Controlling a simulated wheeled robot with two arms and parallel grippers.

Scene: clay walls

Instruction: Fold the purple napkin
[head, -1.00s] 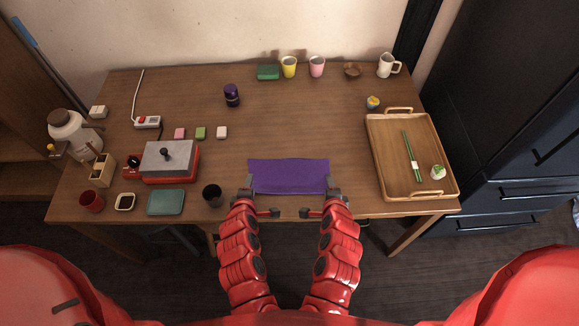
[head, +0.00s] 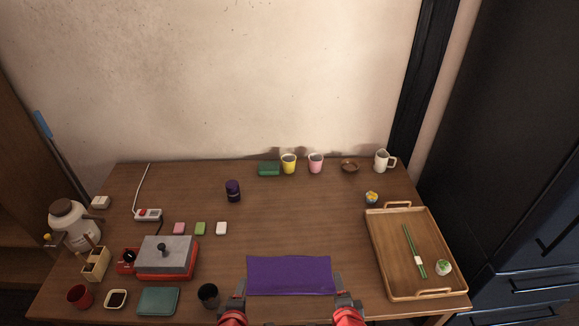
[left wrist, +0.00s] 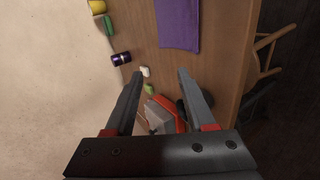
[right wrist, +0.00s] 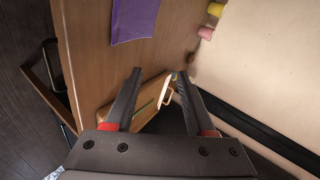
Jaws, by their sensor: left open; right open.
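The purple napkin (head: 290,275) lies flat near the table's front edge as a wide rectangle with its long side left to right. I cannot tell how many layers it has. It also shows in the left wrist view (left wrist: 178,24) and the right wrist view (right wrist: 134,20). My left gripper (head: 238,294) is open at the napkin's front left corner. My right gripper (head: 344,296) is open at its front right corner. Nothing is between the left fingers (left wrist: 160,74) or the right fingers (right wrist: 160,74). The lower arms are cut off by the frame.
A wooden tray (head: 391,276) with green chopsticks stands at the right. Cups line the back.

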